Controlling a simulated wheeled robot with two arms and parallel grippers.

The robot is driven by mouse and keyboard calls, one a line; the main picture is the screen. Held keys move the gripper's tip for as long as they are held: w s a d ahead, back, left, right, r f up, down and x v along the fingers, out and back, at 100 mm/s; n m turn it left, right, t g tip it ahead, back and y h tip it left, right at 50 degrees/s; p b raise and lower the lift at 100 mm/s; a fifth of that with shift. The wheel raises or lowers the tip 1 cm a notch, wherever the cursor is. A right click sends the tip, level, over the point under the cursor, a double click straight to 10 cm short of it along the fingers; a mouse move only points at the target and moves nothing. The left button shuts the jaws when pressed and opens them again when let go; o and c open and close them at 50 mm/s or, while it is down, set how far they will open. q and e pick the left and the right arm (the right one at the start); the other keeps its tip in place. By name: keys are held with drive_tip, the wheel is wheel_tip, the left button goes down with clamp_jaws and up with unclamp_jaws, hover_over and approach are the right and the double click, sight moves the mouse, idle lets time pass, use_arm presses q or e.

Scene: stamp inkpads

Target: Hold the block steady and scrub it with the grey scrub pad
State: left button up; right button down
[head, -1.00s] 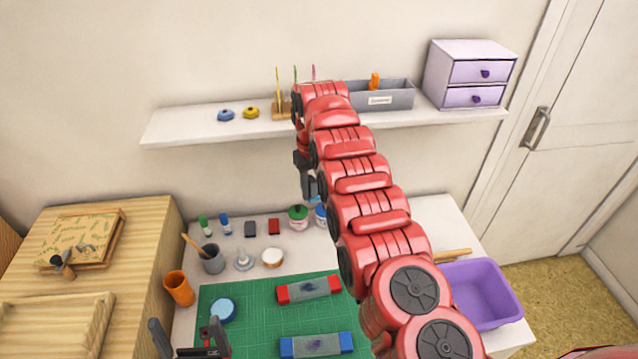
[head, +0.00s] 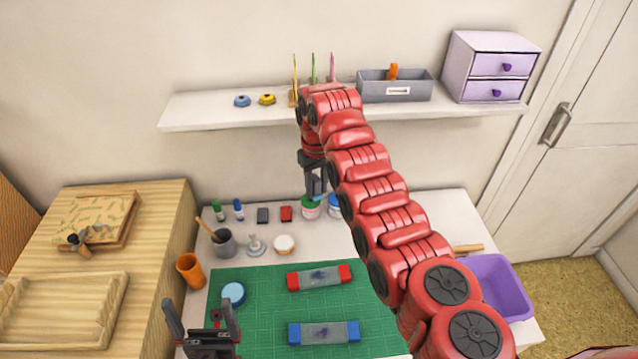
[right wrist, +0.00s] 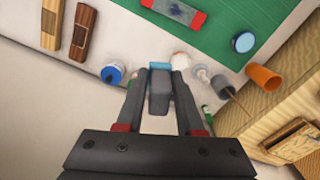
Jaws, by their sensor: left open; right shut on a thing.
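Two grey blocks with dark blue stains lie on the green mat (head: 255,310): one with red ends (head: 320,277), one with blue ends (head: 324,333). The red-ended one also shows in the right wrist view (right wrist: 175,12). My right gripper (head: 317,186) is raised near the back of the table. In the right wrist view it is shut on a grey piece with a light blue far end (right wrist: 160,88), apparently the scrub pad. My left gripper (head: 202,318) is open and empty near the mat's front left, left of the blue-ended block. It touches neither block.
A blue round tin (head: 232,293) lies on the mat's left. An orange cup (head: 190,270), a grey cup (head: 225,243) and jars (head: 285,245) stand behind. A purple bin (head: 497,287) stands at right. A shelf (head: 220,115) runs above. My right arm hides part of the table.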

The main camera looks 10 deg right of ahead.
drive_tip(key=shift+s+a+f, duration=0.35)
drive_tip(key=shift+a, duration=0.2)
drive_tip(key=s+a+f+m, duration=0.1)
drive_tip(key=s+a+f, duration=0.2)
drive_tip(key=s+f, duration=0.3)
drive_tip(key=s+a+f, duration=0.3)
drive_tip(key=s+f, duration=0.1)
drive_tip(key=s, duration=0.3)
drive_tip(key=shift+s+d+f+m, duration=0.65)
drive_tip(key=shift+s+f, duration=1.05)
drive_tip(key=shift+s, duration=0.35)
drive_tip(key=shift+s+d+f+m, duration=0.6)
drive_tip(key=shift+s+f, duration=1.1)
drive_tip(key=shift+s, duration=0.3)
drive_tip(key=shift+s+d+f+m, duration=0.6)
drive_tip(key=shift+s+f, duration=1.1)
drive_tip(key=shift+s, duration=0.35)
